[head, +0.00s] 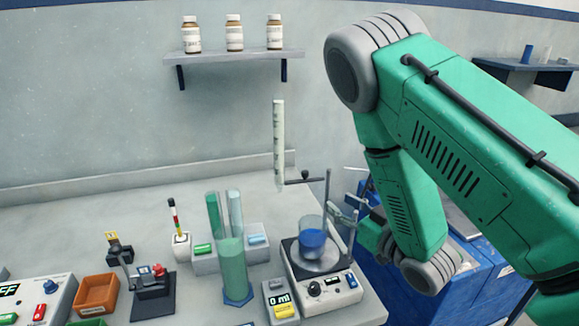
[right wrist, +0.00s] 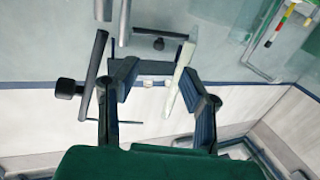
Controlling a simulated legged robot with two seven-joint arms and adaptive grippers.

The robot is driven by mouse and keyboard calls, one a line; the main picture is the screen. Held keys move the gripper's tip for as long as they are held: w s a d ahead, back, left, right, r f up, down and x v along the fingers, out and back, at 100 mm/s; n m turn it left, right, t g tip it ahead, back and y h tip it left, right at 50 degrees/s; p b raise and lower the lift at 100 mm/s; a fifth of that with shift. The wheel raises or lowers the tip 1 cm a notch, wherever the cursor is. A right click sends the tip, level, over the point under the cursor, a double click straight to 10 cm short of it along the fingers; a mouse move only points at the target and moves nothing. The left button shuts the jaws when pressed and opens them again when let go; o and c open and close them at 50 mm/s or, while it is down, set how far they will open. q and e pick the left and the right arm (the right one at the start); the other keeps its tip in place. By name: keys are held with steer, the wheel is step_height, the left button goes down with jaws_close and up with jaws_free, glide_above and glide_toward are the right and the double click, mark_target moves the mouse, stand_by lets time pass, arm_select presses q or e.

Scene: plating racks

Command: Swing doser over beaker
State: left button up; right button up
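The doser is a pale upright graduated tube (head: 279,145) on a short dark side arm with a black knob (head: 305,175), carried by a thin vertical rod (head: 327,205). The tube hangs to the left of the beaker (head: 312,240), not over it. The beaker holds blue liquid and stands on a white stirrer plate (head: 330,291). My right gripper (head: 346,208) is just right of the rod. In the right wrist view its fingers (right wrist: 158,84) are spread, with the pale tube (right wrist: 181,75) appearing between them; contact cannot be told. My left gripper is not in view.
Left of the stirrer stand a green-filled cylinder (head: 232,265), a small display box (head: 281,301) and a rack (head: 205,262). An orange tray (head: 97,292) lies further left. A wall shelf (head: 235,55) holds bottles. The bench behind is clear.

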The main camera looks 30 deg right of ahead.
mark_target(308, 175)
steer(key=w, duration=0.4)
steer(key=w+p, duration=0.1)
steer(key=w, duration=0.3)
steer(key=w+a+r+p, duration=0.1)
steer(key=w, duration=0.3)
steer(key=shift+w+r, duration=0.1)
steer(key=shift+w, duration=0.15)
steer(key=shift+w+p, duration=0.3)
steer(key=shift+w, duration=0.25)
steer(key=shift+a, duration=0.1)
jaws_close()
